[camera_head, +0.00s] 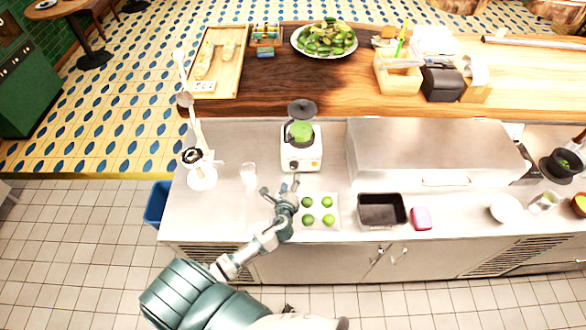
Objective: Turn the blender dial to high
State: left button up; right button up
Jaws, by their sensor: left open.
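The blender (301,152) stands on the steel counter, a white base with a dark lid and green contents in its jug. My left gripper (282,188) is open and empty, just in front of and below the blender's base, left of the knob. It looks apart from the blender, though the exact gap is hard to tell. My right gripper is not in view.
A white tray with several limes (319,211) lies right beside my left wrist. A glass (248,174) stands to the left. A steel box (432,152) stands right of the blender.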

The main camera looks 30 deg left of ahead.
aim_at(293, 167)
pick_arm(q)
jog(key=x, duration=0.7)
jog(key=shift+w+f, duration=0.15)
jog(key=shift+w, duration=0.35)
jog(key=shift+a, duration=0.1)
jog(key=c, duration=1.1)
